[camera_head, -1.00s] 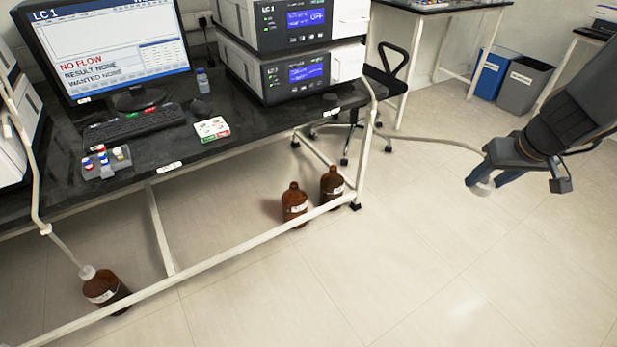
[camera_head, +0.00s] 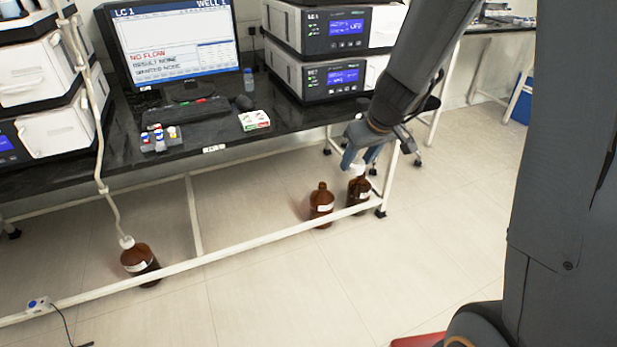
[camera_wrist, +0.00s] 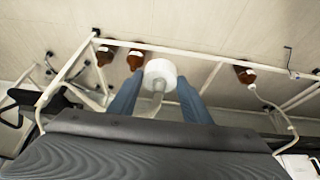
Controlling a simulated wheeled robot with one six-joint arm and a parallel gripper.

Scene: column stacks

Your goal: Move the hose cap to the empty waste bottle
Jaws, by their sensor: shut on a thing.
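My gripper (camera_head: 361,160) has blue fingers shut on the white hose cap (camera_wrist: 160,73), with the pale hose (camera_wrist: 152,105) trailing from it. In the head view the cap (camera_head: 357,171) shows just over the right brown bottle (camera_head: 359,191). In the wrist view this bottle and its neighbour lie to the cap's left, apart from it. The middle brown bottle (camera_head: 321,205) stands beside it on the floor; both have white labels. A third brown bottle (camera_head: 140,263) at the left has a white cap with a hose. I cannot tell the bottles' contents.
A white frame rail (camera_head: 240,250) runs low along the bench front, with the bottles near it. The black bench (camera_head: 100,150) carries a monitor (camera_head: 180,45), keyboard and stacked instruments (camera_head: 335,75). Open floor (camera_head: 300,290) lies in front. A red item (camera_head: 418,340) shows at the bottom edge.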

